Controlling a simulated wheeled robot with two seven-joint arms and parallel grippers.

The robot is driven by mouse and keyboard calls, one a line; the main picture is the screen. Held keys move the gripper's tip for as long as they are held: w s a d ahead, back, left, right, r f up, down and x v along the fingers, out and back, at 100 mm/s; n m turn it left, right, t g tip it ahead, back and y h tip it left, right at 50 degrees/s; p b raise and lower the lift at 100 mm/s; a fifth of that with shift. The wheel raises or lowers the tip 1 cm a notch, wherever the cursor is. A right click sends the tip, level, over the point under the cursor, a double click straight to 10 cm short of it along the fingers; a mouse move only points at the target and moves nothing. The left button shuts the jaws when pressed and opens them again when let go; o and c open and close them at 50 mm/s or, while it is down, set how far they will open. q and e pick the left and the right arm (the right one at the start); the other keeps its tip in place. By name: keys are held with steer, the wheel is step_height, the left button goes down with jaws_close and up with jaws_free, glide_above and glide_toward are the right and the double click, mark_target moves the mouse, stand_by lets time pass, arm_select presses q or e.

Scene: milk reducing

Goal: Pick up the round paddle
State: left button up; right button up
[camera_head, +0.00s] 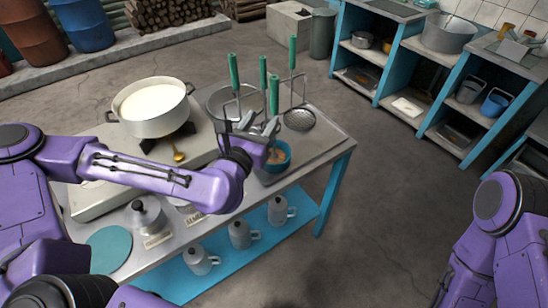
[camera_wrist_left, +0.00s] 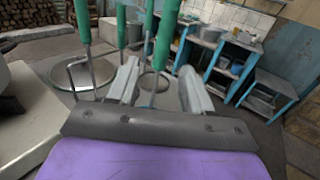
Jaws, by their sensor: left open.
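Several green-handled metal utensils stand upright at a wire rack on the steel table; I cannot tell for certain which is the round paddle. One has a perforated round head (camera_head: 302,119) on the right side. Another green handle (camera_head: 274,95) is just above my left gripper (camera_head: 249,124). In the left wrist view, my left gripper (camera_wrist_left: 160,70) is open, and a green handle (camera_wrist_left: 165,35) shows beyond and between its fingers. I see no utensil held. The gripper hides the lower parts of some utensils in the head view. My right gripper is out of view.
A pot of white liquid (camera_head: 152,105) stands on a burner left of the rack. A blue bowl (camera_head: 278,158) sits right by my left gripper. Metal jugs (camera_head: 240,235) stand on the blue lower shelf. Floor to the right is clear.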

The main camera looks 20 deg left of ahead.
mark_target(273, 105)
arm_select(q)
steer(key=shift+w+d+r+p, duration=0.1)
steer(key=shift+w+r+p, duration=0.05)
steer(key=shift+w+p, duration=0.9)
steer(key=shift+w, duration=0.5)
steer(key=w, duration=0.1)
steer(key=w+p, duration=0.2)
steer(key=w, duration=0.1)
steer(key=shift+d+r, duration=0.1)
steer(key=shift+d, duration=0.2)
steer(key=shift+w+f, duration=0.2)
steer(key=shift+w, duration=0.25)
jaws_close()
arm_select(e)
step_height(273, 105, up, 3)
